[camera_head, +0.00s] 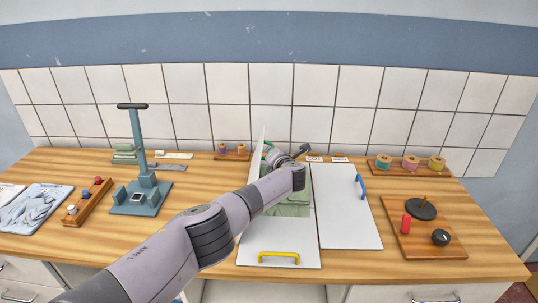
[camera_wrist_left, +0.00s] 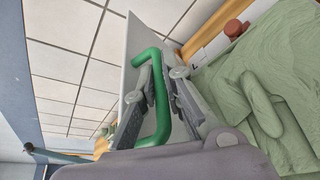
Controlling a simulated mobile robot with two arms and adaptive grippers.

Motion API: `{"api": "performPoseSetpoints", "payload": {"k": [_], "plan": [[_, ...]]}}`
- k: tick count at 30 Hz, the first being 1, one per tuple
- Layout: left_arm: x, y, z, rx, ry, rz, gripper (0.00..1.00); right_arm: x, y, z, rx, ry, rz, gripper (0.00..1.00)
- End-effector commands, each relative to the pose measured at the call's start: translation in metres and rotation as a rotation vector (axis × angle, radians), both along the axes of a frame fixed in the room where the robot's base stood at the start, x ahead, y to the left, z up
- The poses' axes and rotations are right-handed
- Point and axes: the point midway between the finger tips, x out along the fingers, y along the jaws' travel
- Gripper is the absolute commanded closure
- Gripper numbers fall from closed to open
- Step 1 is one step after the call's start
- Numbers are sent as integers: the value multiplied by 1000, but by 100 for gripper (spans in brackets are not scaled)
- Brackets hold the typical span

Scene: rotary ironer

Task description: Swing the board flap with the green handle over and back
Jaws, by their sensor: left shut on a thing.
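The white board flap (camera_head: 256,148) stands nearly upright, edge-on to me, in the head view. In the left wrist view the flap's pale face (camera_wrist_left: 131,47) is behind the green handle (camera_wrist_left: 163,122). My left gripper (camera_wrist_left: 161,84) is shut on the green handle, with fingers on both sides of the bar. In the head view the gripper (camera_head: 284,156) is beside the flap and hides most of the handle. Pale green folded cloth (camera_head: 297,201) lies right of the flap, partly hidden by my arm; it also fills the right of the wrist view (camera_wrist_left: 265,85). My right gripper is not seen.
A front white flap with a yellow handle (camera_head: 278,256) and a right white flap with a blue handle (camera_head: 361,187) lie flat. A blue-grey stand (camera_head: 143,190) is at left. A wooden dial panel (camera_head: 425,243) is at right. Spools (camera_head: 410,163) stand at the back right.

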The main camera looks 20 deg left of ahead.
Motion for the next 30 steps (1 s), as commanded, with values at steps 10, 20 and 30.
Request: {"api": "performPoseSetpoints", "payload": {"k": [10,20,30], "plan": [[-1,-3,-4,-5,4,-1,100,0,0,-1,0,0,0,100],[-1,-2,-3,-4,4,-2,82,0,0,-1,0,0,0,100],[-3,-3,-2,-3,2,-1,82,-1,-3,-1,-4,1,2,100]]}}
